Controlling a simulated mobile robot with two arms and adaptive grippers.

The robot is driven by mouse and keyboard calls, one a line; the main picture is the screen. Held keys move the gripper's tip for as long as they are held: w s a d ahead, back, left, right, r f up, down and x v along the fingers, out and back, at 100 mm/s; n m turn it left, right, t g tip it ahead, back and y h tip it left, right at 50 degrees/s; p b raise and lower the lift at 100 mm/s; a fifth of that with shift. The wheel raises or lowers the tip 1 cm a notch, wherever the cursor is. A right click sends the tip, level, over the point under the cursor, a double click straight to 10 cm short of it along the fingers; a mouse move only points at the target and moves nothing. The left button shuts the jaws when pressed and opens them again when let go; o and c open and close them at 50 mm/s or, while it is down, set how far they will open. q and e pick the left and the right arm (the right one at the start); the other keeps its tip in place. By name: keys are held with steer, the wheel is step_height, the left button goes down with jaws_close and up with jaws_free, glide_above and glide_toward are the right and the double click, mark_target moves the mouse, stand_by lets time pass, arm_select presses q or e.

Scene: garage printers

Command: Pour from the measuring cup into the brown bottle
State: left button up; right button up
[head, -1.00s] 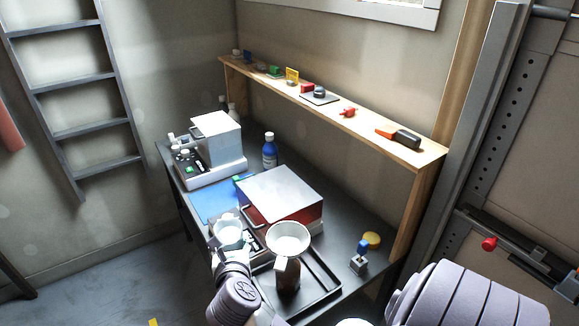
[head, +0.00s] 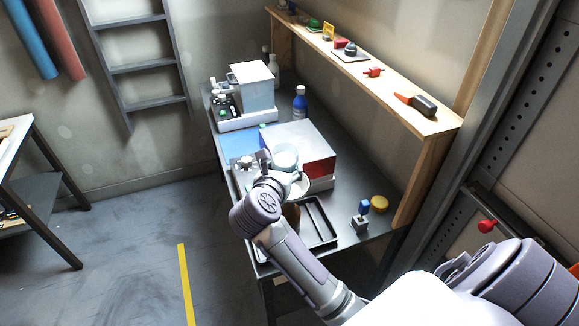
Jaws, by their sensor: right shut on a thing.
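My right gripper (head: 278,168) is shut on the whitish, translucent measuring cup (head: 286,156) and holds it up over the bench. The cup overlaps the far edge of a white funnel (head: 300,187) in the picture. Its tilt and its exact height over the funnel are hard to tell. The brown bottle (head: 291,216) stands under the funnel at the black tray (head: 322,238), mostly hidden behind my right wrist and forearm. No liquid stream is visible. My left gripper is not in view.
A box with a grey top and red side (head: 319,168) stands close behind the cup. A blue bottle (head: 300,102) and a white machine (head: 252,88) are farther back. A wooden shelf (head: 445,128) bounds the right.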

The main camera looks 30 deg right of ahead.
steer(key=shift+w, duration=0.1)
steer(key=shift+s+f+b, duration=0.25)
steer(key=shift+f+b, duration=0.5)
steer(key=shift+f, duration=0.35)
steer(key=shift+f+b, duration=0.3)
steer(key=shift+b, duration=0.2)
steer(key=shift+f, duration=0.3)
steer(key=shift+f+b, duration=0.25)
steer(key=shift+b, duration=0.2)
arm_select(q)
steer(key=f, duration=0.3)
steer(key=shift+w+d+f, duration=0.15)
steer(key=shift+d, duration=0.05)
